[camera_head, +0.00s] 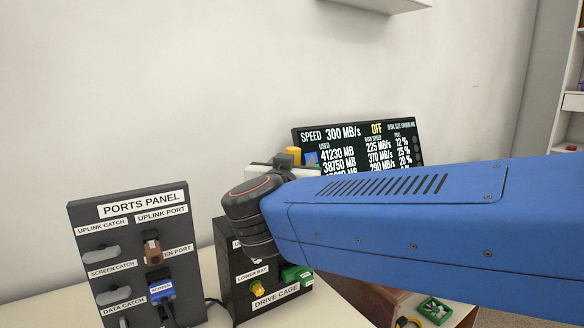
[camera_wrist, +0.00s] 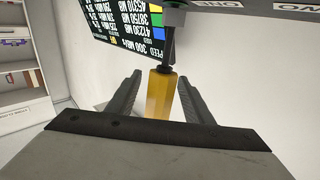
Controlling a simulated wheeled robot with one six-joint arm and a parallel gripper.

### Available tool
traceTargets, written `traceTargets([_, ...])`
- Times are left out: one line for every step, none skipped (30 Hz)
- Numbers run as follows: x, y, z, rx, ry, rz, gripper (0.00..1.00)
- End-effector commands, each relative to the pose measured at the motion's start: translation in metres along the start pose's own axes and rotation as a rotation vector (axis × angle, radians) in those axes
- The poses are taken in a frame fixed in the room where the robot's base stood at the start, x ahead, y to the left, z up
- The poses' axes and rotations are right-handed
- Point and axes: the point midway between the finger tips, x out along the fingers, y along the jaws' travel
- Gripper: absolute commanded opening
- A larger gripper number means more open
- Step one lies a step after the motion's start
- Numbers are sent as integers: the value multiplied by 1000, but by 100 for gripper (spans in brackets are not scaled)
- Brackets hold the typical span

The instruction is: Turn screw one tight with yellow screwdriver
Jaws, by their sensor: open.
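In the wrist view the yellow screwdriver (camera_wrist: 160,97) has its handle between the two fingers of my gripper (camera_wrist: 160,79). The fingers are open, with a gap visible on both sides of the handle. Its dark shaft runs up to a panel edge (camera_wrist: 215,6) that bears upside-down labels, one reading ONE. Whether the tip sits in screw one is too small to tell, and the screw itself is not clear. In the head view my blue arm hides my gripper. A small yellow block (camera_head: 293,155) shows above the arm; I cannot tell whether it is the screwdriver.
A ports panel (camera_head: 128,208) with catches and a blue screen plug (camera_head: 161,290) stands at left. A black drive cage (camera_head: 270,297) stands beside it, partly behind my arm. A display (camera_head: 362,148) reads OFF. A green part (camera_head: 434,309) lies at lower right.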

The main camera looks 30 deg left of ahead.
Motion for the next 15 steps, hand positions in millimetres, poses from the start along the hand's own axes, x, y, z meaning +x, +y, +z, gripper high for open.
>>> traceTargets([4, 0, 0, 0, 0, 1, 47])
traceTargets([5, 0, 0, 0, 1, 1, 47])
traceTargets([7, 0, -1, 1, 1, 1, 47])
traceTargets([8, 0, -1, 1, 1, 1, 47])
traceTargets([8, 0, -1, 1, 1, 1, 47])
traceTargets([9, 0, -1, 1, 1, 1, 47])
traceTargets([9, 0, -1, 1, 1, 1, 47])
traceTargets([9, 0, -1, 1, 1, 1, 47])
traceTargets([9, 0, -1, 1, 1, 1, 47])
traceTargets([9, 0, -1, 1, 1, 1, 47])
traceTargets([9, 0, -1, 1, 1, 0, 47])
traceTargets([9, 0, 0, 0, 1, 0, 47])
traceTargets([9, 0, 0, 1, 1, 0, 47])
traceTargets([9, 0, 0, 1, 1, 0, 42])
traceTargets([9, 0, 0, 1, 1, 0, 32])
